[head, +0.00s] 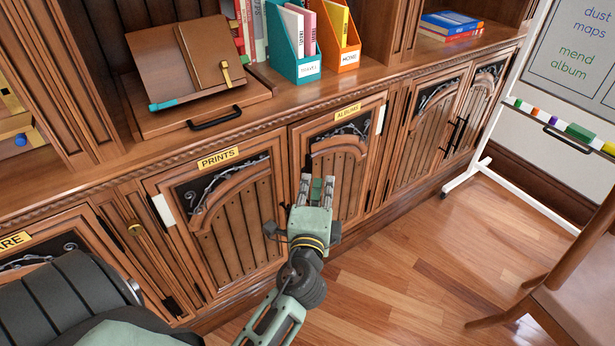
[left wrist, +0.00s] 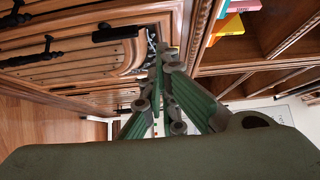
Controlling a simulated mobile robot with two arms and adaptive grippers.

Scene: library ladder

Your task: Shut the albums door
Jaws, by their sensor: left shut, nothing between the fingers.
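The albums door (head: 343,176) is a brown wooden panel with black scrollwork, under a yellow ALBUMS label (head: 348,111) in the head view. It looks flush or nearly flush with the cabinet front; I cannot tell whether a small gap is there. My left gripper (head: 317,181) is in front of the door's left part, fingers pointing at it, shut and empty. I cannot tell whether the fingertips touch the door. The gripper hides the door's lower left part. In the left wrist view the shut fingers (left wrist: 165,62) are near wooden cabinet fronts. My right gripper is not in view.
The prints door (head: 240,215) is just left. Further right is a double door (head: 430,125) with black handles. The counter holds a teal file box (head: 295,45) and an orange one (head: 340,45). A whiteboard stand (head: 500,110) and a chair (head: 570,280) are at right; floor between is clear.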

